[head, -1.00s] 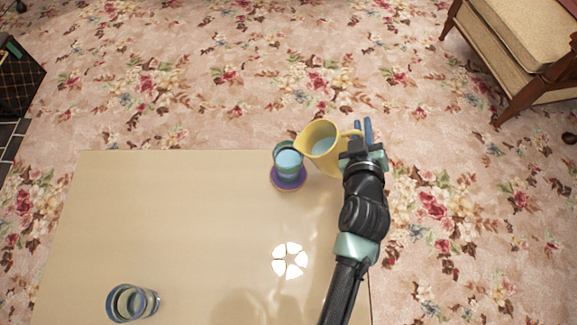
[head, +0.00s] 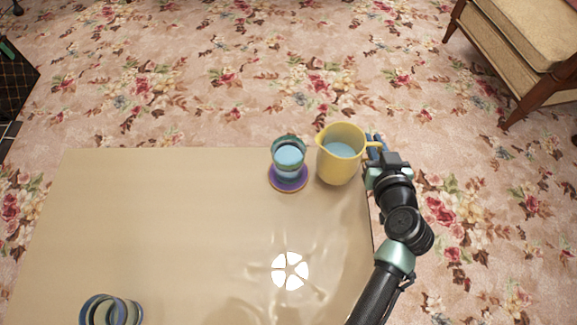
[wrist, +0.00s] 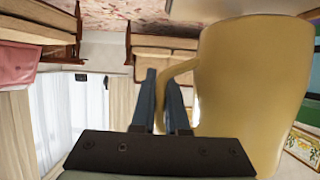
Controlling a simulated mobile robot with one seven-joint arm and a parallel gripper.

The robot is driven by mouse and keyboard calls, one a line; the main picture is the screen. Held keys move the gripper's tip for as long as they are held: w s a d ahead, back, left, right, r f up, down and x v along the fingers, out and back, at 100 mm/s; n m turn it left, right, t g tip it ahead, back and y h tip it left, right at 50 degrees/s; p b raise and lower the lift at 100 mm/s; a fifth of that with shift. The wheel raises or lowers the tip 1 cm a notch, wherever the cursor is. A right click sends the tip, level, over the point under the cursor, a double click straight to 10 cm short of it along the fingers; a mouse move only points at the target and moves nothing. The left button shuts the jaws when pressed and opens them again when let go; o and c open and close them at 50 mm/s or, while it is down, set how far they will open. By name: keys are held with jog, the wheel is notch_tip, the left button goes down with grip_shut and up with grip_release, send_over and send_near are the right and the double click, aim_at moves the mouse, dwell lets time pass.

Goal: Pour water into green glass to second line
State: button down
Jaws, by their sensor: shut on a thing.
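A yellow pitcher (head: 340,168) with water in it is upright at the table's far right corner, its spout toward the left. My gripper (head: 375,146) is shut on the pitcher's handle from the right. In the wrist view the pitcher (wrist: 252,90) fills the right side and the fingers (wrist: 160,100) are at its handle. The green glass (head: 288,152) stands just left of the pitcher, apart from it, on a purple coaster (head: 290,184). The glass holds light blue water. Its lines cannot be made out. I cannot tell whether the pitcher touches the table.
The beige table (head: 170,220) is mostly clear in the middle. Another clear bluish glass (head: 104,311) stands at the near left, cut by the frame edge. An armchair (head: 525,50) stands on the flowered carpet at the far right.

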jog(key=shift+f, duration=0.15)
dwell(0.3)
jog(key=shift+r+p, duration=1.1)
jog(key=shift+r, duration=0.45)
